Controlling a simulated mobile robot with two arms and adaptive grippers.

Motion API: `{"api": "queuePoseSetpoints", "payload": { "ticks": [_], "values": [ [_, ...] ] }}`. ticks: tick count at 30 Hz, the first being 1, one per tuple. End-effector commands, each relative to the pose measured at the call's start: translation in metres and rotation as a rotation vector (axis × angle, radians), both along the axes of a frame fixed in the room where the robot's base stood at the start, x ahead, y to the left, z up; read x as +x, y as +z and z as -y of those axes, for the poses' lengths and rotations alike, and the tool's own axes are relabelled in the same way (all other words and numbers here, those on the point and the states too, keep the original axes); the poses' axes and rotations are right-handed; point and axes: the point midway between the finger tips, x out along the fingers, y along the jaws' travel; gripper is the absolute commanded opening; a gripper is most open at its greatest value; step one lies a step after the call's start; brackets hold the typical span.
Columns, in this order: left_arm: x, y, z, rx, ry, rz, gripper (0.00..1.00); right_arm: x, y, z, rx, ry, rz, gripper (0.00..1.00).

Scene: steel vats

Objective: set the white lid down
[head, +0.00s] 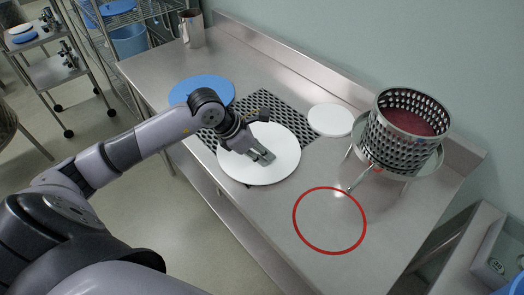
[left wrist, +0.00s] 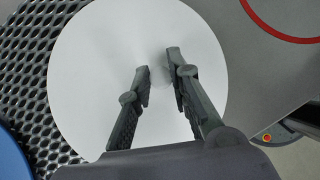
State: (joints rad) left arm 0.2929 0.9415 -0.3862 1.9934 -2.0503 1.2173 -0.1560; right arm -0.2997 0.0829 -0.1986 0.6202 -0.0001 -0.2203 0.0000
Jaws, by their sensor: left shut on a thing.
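A large round white lid (head: 276,168) shows in the head view in front of the perforated drain area of the steel counter. My left gripper (head: 262,156) is over its middle, shut on its small central knob. In the left wrist view the lid (left wrist: 95,75) fills much of the picture, with the fingertips (left wrist: 158,78) on either side of the knob. Whether the lid touches the counter or hangs above it I cannot tell. A red ring (head: 330,187) marks a bare patch of counter to the right of the lid. My right gripper is not in view.
A blue lid (head: 190,88) lies beyond the perforated drain (head: 285,106). A smaller white disc (head: 330,119) lies near the wall. A perforated steel basket (head: 395,150) on legs stands at the right. A steel jug (head: 192,30) stands at the far end. The ringed patch is clear.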

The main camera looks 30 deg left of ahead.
Motion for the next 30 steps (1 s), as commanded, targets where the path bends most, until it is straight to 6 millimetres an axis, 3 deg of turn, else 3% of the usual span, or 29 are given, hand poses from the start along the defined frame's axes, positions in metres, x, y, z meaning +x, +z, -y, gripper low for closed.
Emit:
{"api": "queuePoseSetpoints", "payload": {
  "ticks": [10, 11, 19, 30],
  "values": [
    [0.0003, -0.0065, 0.0000, 0.001, -0.001, 0.002, 0.00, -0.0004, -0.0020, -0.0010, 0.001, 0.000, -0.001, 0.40],
    [0.0002, -0.0067, -0.0001, 0.001, 0.000, 0.001, 0.19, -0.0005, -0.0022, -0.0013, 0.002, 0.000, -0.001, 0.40],
    [0.0001, -0.0056, -0.0001, 0.001, 0.000, 0.001, 0.37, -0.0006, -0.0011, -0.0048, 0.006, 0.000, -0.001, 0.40],
    [0.0001, -0.0022, 0.0000, 0.000, 0.000, 0.002, 0.38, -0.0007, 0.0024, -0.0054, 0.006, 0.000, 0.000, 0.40]
  ]
}}
